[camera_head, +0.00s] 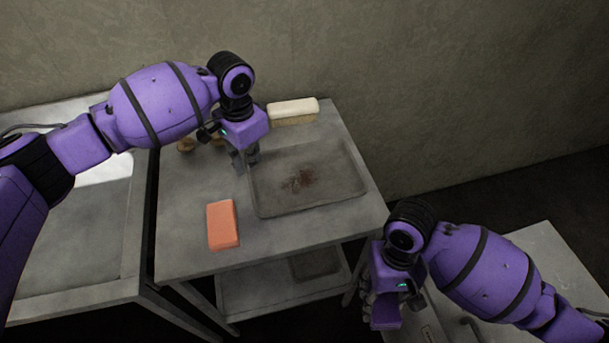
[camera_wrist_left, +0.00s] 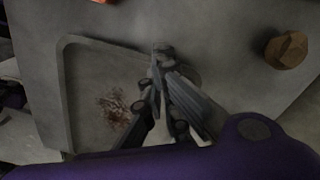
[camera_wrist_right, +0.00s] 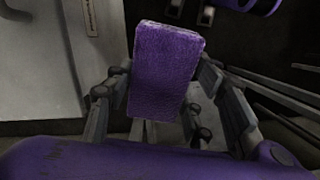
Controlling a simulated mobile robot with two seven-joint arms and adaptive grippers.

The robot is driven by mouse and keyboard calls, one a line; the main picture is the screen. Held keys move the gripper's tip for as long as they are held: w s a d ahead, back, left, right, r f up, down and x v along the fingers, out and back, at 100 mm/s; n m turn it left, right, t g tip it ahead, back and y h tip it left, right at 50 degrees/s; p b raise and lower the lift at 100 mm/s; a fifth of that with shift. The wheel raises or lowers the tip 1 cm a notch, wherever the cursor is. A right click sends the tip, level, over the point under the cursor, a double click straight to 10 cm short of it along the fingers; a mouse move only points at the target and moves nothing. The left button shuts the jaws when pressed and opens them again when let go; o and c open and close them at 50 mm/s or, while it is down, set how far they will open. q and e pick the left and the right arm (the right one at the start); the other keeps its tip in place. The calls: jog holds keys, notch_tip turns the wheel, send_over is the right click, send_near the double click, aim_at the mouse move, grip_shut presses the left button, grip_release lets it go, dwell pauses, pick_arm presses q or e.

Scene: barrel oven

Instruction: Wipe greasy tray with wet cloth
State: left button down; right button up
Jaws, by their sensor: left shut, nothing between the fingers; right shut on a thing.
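The grey tray (camera_head: 262,205) lies on the metal table, with a brown greasy stain (camera_head: 302,180) on its floor; the tray also shows in the left wrist view (camera_wrist_left: 66,95). My left gripper (camera_head: 246,166) is shut and empty, pointing down at the tray's left rim; I cannot tell whether it touches the rim. My right gripper (camera_head: 382,300) is shut on a purple, rough-textured block like a sponge or folded cloth (camera_wrist_right: 165,65). It holds this block off the table, in front of and to the right of the tray.
An orange block (camera_head: 222,225) lies on the metal table (camera_head: 185,250), left of the tray. A pale brush (camera_head: 293,110) lies behind the tray. A brown wooden object (camera_wrist_left: 288,47) stands near the table's edge. A sink unit (camera_head: 80,250) is at left, a light counter (camera_head: 545,245) at right.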

pick_arm(q)
jog(key=shift+f, duration=0.8)
